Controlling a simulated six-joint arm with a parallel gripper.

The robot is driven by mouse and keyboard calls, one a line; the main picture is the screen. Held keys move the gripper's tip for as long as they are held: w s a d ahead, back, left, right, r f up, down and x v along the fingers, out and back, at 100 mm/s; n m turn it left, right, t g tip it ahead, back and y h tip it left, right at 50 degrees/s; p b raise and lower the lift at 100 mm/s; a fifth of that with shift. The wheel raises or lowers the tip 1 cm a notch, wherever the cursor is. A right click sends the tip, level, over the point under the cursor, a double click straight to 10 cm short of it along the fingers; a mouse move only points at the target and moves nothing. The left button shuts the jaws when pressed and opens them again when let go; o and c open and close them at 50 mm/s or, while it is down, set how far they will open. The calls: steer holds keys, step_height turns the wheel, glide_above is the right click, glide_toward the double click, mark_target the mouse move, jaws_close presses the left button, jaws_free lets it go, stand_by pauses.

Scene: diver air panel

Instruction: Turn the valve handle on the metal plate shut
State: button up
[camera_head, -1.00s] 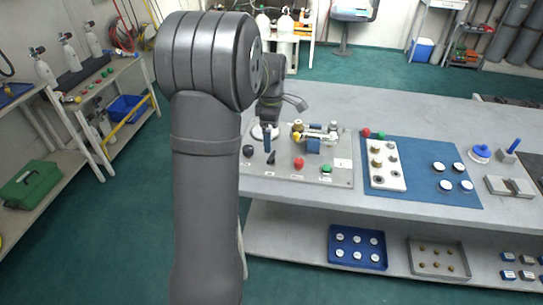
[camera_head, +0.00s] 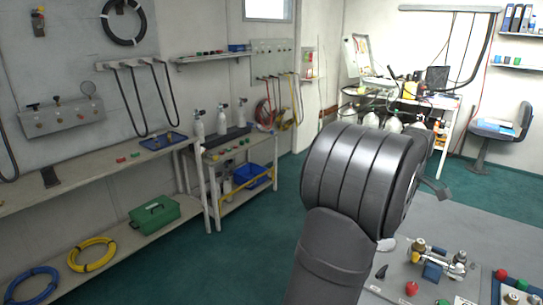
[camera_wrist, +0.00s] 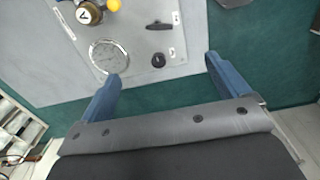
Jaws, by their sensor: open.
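The metal plate (camera_head: 398,283) lies on the grey bench at the lower right of the head view, cut off by the frame. The black handle shows in the head view (camera_head: 381,271). My gripper (camera_wrist: 163,68) is open and empty, its blue fingers apart near the plate's edge.
Shelves with a green case (camera_head: 154,215) and cylinders are at the left, across open green floor.

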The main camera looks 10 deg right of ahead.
steer(key=shift+c, duration=1.1)
steer(key=w+a+f+m+g+h, duration=0.2)
steer(key=w+a+m+g, duration=0.15)
steer(key=w, duration=0.35)
steer(key=shift+n+g, duration=0.25)
steer(key=shift+n, duration=0.2)
steer(key=x, duration=1.7)
steer(key=shift+s+d+f, duration=0.1)
steer(key=shift+f, duration=0.1)
steer(key=c, duration=1)
